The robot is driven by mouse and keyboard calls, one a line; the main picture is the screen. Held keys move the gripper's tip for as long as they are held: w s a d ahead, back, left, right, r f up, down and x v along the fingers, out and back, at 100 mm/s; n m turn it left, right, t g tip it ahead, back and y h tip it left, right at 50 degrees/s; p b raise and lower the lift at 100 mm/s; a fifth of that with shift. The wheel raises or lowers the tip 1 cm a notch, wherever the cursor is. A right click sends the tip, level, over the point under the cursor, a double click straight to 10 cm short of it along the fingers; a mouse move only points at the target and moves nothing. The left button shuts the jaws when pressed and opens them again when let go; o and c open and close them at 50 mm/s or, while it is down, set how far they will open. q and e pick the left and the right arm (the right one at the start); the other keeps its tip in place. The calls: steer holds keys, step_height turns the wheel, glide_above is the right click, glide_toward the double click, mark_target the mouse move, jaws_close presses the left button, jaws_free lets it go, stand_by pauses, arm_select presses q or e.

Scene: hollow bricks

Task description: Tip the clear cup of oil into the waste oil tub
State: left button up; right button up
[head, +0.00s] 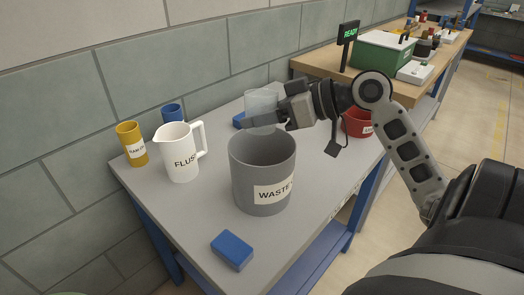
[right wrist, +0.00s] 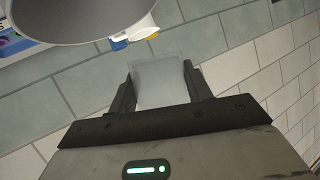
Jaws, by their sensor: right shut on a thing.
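The clear cup (head: 261,103) is held by my right gripper (head: 268,112) just behind and above the far rim of the waste tub. In the right wrist view the clear cup (right wrist: 160,82) sits between the two fingers of my right gripper (right wrist: 158,88). It looks close to upright in the head view. I cannot make out the oil inside it. The grey waste tub (head: 262,178), labelled "WASTE", stands on the grey table, and its dark inside shows no clear contents. The tub (right wrist: 90,18) also fills the top left of the right wrist view. My left gripper is out of view.
A white jug labelled "FLUSH" (head: 179,155), a yellow cup (head: 131,145) and a blue cup (head: 172,113) stand left of the tub. A blue block (head: 232,250) lies in front. A red container (head: 357,123) is at the right. A wall runs behind the table.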

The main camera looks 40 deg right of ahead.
mark_target(246, 95)
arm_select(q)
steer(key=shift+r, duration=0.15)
arm_select(e)
steer(key=shift+r, duration=0.2)
